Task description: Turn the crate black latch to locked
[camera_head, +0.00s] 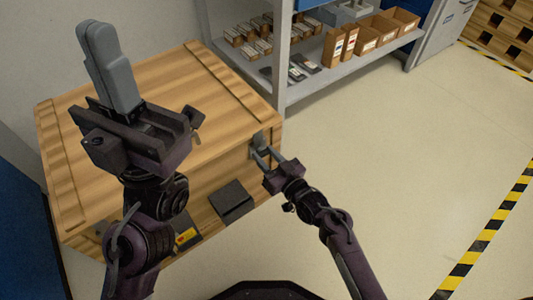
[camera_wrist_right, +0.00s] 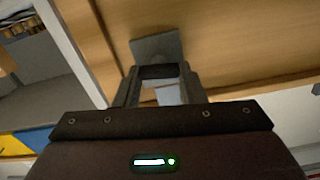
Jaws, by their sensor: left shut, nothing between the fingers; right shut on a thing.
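The wooden crate (camera_head: 150,75) fills the left of the head view with its lid closed. A small dark grey latch (camera_head: 260,140) sits on its front face near the right corner; in the right wrist view its plate (camera_wrist_right: 155,45) is flat against the wood. My right gripper (camera_head: 265,158) is at this latch, its fingers shut on the dark part below the plate, which they partly hide. I cannot tell the latch's exact turn angle. My left gripper (camera_head: 110,65) is shut and empty, pointing up in front of the crate lid.
A black box (camera_head: 231,200) and a dark piece with a yellow label (camera_head: 187,238) are on the crate's front. A grey shelf (camera_head: 350,65) with cartons and small items stands behind right. Open floor (camera_head: 400,150) lies to the right, with a yellow-black stripe (camera_head: 485,235).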

